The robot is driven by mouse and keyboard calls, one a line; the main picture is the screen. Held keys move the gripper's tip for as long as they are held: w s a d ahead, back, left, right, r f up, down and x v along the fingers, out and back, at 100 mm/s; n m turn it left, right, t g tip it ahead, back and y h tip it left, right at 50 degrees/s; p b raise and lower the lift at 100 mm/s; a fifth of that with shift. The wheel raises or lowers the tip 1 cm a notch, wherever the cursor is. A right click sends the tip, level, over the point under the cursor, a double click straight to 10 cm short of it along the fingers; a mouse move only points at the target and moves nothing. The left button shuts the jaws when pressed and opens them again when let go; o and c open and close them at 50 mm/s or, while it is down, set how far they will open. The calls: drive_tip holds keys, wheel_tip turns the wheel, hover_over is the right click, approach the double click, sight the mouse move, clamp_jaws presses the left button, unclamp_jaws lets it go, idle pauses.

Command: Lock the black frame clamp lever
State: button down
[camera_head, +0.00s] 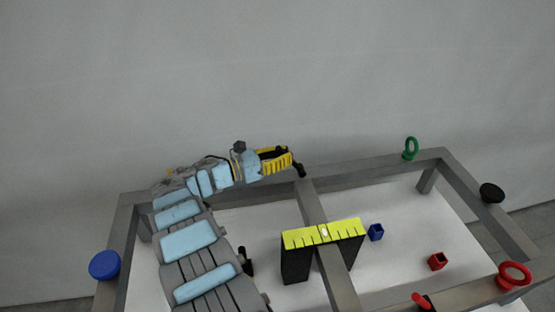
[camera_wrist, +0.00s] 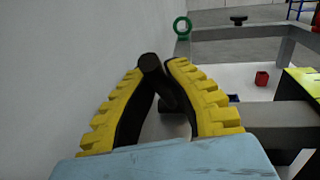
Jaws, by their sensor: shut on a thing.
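The black frame clamp lever (camera_head: 300,170) is on the far rail of the grey frame (camera_head: 380,163), near where the middle crossbar meets it. Its round dark handle (camera_wrist: 150,65) shows tilted in the wrist view. My gripper (camera_head: 291,160) has yellow ridged fingers and reaches along the far rail from the left. In the wrist view my gripper (camera_wrist: 158,68) has its fingertips closed on either side of the handle, shut on it. The lever's lower part and its base are partly hidden behind the right finger.
A yellow-topped black block (camera_head: 323,233) straddles the crossbar. A green ring (camera_head: 411,148), black knob (camera_head: 491,193), red ring (camera_head: 514,275) and blue disc (camera_head: 104,265) stand on the frame. Blue (camera_head: 376,232) and red (camera_head: 437,261) cubes lie inside. A grey wall is behind.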

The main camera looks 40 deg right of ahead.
drive_tip(key=shift+f, duration=0.1)
idle(0.3)
drive_tip(key=c, duration=1)
unclamp_jaws()
drive_tip(key=shift+d, duration=0.1)
drive_tip(key=shift+c, duration=0.2)
drive_tip(key=shift+r, duration=0.2)
drive_tip(key=shift+r, duration=4.85)
